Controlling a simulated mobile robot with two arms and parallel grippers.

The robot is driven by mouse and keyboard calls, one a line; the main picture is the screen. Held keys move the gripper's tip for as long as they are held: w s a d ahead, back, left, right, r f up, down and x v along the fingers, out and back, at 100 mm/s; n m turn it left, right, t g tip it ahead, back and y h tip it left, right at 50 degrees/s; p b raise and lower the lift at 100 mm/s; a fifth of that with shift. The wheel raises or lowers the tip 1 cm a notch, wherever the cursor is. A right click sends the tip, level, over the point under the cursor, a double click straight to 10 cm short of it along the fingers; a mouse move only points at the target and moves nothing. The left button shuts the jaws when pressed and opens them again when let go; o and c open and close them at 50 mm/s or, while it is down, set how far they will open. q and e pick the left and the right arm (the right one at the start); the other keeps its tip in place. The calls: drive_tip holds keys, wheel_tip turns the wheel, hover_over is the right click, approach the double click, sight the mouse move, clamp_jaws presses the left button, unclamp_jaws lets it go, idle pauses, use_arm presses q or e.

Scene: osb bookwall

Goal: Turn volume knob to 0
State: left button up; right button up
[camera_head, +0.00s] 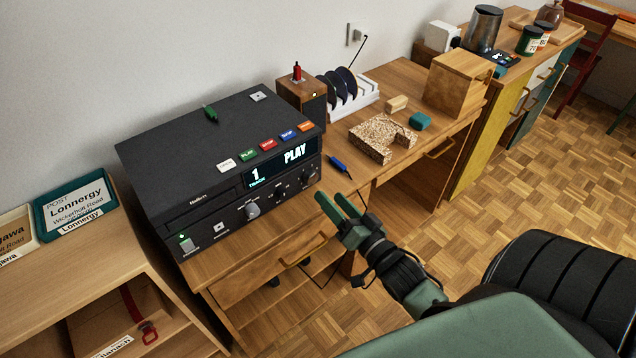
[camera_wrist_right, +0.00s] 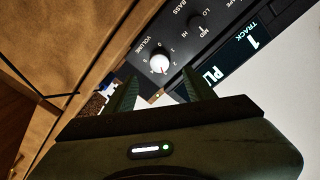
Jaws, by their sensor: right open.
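The black music player (camera_head: 205,160) stands on the wooden desk, its display reading track 1 and PLAY. The volume knob (camera_head: 307,179) is the rightmost knob on its front, small and dark here. In the right wrist view the knob (camera_wrist_right: 159,63) has a pale face beside the word VOLUME and small numbers; I cannot tell which number it points at. My right gripper (camera_head: 329,202) is open and empty, its green fingers in front of the player's right end. In the wrist view its fingers (camera_wrist_right: 162,95) are apart from the knob. My left gripper is out of view.
A blue-handled tool (camera_head: 339,166) lies on the desk right of the player. A drawer with a handle (camera_head: 303,251) is below the player.

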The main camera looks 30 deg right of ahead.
sight(313, 179)
drive_tip(key=w, duration=0.6)
drive_tip(key=shift+w+p, duration=0.3)
drive_tip(key=shift+w, duration=0.1)
clamp_jaws()
